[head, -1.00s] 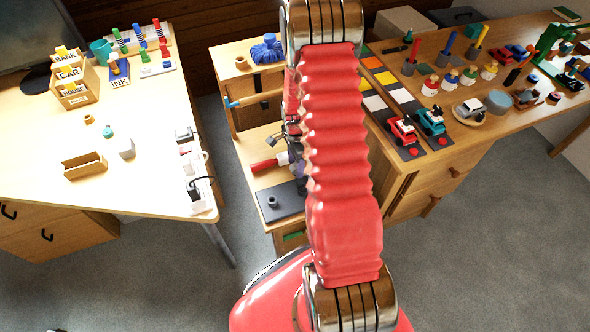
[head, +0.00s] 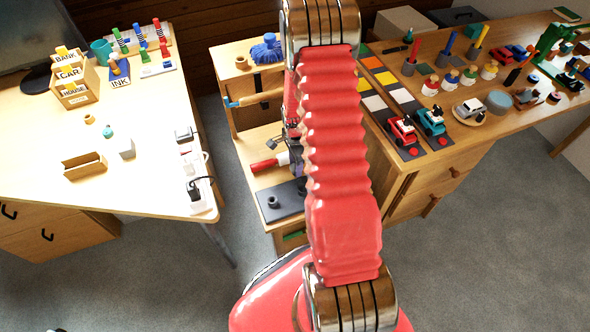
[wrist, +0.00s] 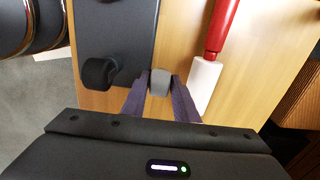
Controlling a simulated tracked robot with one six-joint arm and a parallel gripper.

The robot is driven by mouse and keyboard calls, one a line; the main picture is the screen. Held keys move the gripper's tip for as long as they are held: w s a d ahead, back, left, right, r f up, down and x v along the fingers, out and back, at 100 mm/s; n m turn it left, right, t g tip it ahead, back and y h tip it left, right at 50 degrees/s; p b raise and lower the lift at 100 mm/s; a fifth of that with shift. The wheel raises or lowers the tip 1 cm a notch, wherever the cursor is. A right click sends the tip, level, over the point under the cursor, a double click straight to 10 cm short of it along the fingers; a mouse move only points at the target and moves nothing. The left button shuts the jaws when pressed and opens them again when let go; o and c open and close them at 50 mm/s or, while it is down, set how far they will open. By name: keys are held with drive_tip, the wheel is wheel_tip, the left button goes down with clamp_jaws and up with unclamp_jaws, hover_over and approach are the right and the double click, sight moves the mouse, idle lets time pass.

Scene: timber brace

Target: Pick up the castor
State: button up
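A small grey castor (wrist: 160,80) stands between the fingertips of my gripper (wrist: 160,92) in the wrist view, beside the right edge of a dark plate (wrist: 118,28). The purple fingers lie along its left and right sides. I cannot tell whether they press on it. A black castor-like piece (wrist: 98,72) stands on the plate's near corner, left of my gripper; it also shows in the head view (head: 271,201) on the plate (head: 285,208). My arm hides most of the gripper area in the head view.
A red-handled tool with a pale end (wrist: 204,78) lies close to the right of my fingers in the wrist view. The wooden shelf (head: 262,222) ends near the plate. Workbenches stand left (head: 140,190) and right (head: 455,150), with grey floor between.

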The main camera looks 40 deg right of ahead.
clamp_jaws()
drive_tip(key=shift+r, duration=0.15)
wheel_tip(320, 180, up, 10)
drive_tip(key=shift+f, duration=0.1)
idle(0.6)
idle(0.5)
